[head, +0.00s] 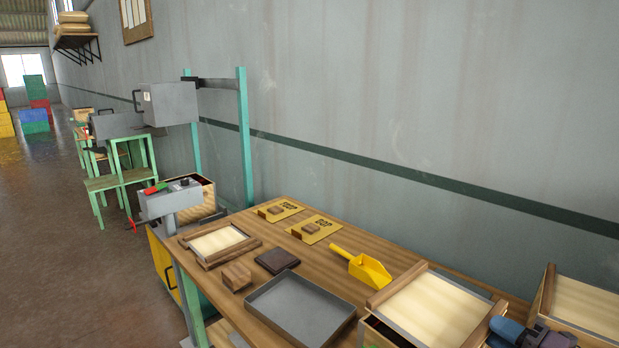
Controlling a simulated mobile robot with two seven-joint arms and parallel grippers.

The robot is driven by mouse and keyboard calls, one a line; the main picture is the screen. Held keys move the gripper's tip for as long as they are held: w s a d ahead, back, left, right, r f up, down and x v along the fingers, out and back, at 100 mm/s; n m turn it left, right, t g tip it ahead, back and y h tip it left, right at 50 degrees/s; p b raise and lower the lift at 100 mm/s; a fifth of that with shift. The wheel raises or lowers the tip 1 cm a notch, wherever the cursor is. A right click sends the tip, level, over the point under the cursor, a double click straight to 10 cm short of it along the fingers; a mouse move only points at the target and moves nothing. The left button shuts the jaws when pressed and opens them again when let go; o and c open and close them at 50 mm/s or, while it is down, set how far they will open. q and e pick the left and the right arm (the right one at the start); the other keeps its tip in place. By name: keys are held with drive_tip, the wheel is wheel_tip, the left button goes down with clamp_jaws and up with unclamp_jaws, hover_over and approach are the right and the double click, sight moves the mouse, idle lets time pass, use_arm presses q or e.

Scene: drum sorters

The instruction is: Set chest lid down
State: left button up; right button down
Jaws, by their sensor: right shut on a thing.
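The chest lid (437,307) is a pale panel with brown wooden battens on its left and right sides, in the lower right of the head view. It lies over an open-topped wooden chest (381,336); whether it rests flat on the rim or is held slightly above it, I cannot tell. My right gripper (503,328), blue and dark grey, is at the lid's right batten and is shut on it. The picture's bottom edge cuts off much of this gripper and the chest. My left gripper is not in view.
Left of the chest, the wooden table holds a grey tray (300,308), yellow scoop (363,268), dark square block (277,261), wooden block (237,275) and small framed tray (217,243). Another pale-topped chest (588,304) stands at right. The wall runs behind.

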drive_tip(key=shift+f+b, duration=0.3)
drive_tip(key=shift+f, duration=1.1)
